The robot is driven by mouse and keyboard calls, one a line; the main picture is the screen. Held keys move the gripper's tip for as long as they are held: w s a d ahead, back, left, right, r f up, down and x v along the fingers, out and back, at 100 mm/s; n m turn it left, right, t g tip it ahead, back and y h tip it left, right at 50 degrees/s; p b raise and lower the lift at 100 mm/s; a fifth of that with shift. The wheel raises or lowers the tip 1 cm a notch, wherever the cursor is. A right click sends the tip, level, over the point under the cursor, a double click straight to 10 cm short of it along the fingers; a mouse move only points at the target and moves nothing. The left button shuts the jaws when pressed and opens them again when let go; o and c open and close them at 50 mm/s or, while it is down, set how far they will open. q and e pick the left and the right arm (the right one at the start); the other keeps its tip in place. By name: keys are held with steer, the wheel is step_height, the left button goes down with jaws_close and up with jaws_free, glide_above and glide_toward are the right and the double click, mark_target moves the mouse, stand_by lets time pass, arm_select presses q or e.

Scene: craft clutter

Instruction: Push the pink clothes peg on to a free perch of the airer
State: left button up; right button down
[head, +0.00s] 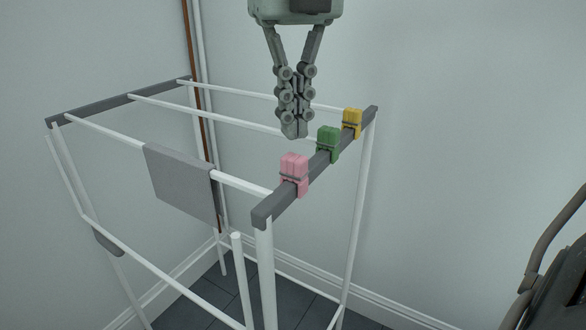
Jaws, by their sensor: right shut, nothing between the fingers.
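The pink clothes peg (294,174) sits astride the grey end bar (269,211) of the white airer, towards its near end. A green peg (328,144) and a yellow peg (352,122) sit farther along the same bar. My right gripper (294,134) hangs from above, pointing down, with its fingers together and nothing between them. In the picture its tips are just above the pink peg and left of the green one; I see no contact with either. My left gripper is out of the picture.
A grey cloth (181,184) hangs over the front rail. The airer's other rails (207,118) look bare. A brown pole and white pipe (201,60) stand behind. A dark framed object (555,280) is at the lower right. Right of the airer is open wall.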

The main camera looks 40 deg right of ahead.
steer(key=shift+f+b, duration=1.1)
steer(key=shift+f, duration=0.3)
stand_by(0.3)
steer(key=shift+r+p, duration=1.95)
steer(key=shift+r, duration=0.65)
steer(key=shift+f, duration=0.1)
